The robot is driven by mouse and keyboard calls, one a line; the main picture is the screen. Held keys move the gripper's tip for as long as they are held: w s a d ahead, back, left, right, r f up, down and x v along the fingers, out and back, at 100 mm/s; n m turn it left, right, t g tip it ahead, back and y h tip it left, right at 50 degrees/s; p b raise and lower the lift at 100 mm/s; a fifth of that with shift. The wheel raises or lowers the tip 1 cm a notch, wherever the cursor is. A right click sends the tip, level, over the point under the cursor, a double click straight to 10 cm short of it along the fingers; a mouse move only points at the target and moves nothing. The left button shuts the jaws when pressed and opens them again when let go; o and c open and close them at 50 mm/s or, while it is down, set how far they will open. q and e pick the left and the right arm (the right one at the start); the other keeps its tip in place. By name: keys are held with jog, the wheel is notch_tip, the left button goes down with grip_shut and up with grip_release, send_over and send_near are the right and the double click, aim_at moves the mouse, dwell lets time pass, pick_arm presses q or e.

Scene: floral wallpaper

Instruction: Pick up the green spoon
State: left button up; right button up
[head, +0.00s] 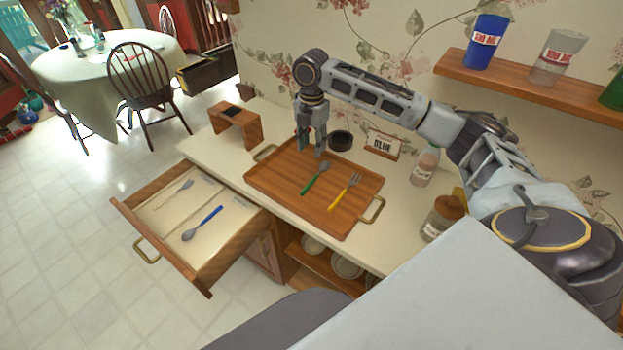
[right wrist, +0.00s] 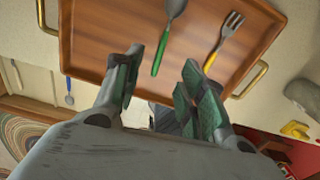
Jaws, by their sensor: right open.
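The green spoon (head: 314,180) lies on the wooden tray (head: 275,184), its grey bowl toward the back and its green handle toward the front. In the right wrist view the spoon (right wrist: 161,52) lies beyond the fingertips, roughly in line with the gap between them. My right gripper (head: 311,150) is open and empty, pointing down over the back left part of the tray, apart from the spoon. It also shows in the right wrist view (right wrist: 160,82). My left gripper is not in view.
A yellow fork (head: 345,193) lies right of the spoon. An open drawer (head: 165,215) at front left holds a blue spoon (head: 203,223) and a grey fork (head: 175,193). A dark round container (head: 340,140), a sign (head: 383,145) and bottles (head: 425,167) stand behind and right of the tray.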

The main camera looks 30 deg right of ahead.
send_over(313, 178)
jog(key=shift+a+f, duration=0.2)
jog(key=shift+f, duration=4.05)
jog(key=shift+f, duration=0.1)
jog(key=shift+s+d+f+p, duration=0.15)
jog(key=shift+f+p, duration=0.35)
jog(key=shift+f, duration=2.05)
jog(key=shift+c, duration=0.3)
grip_shut()
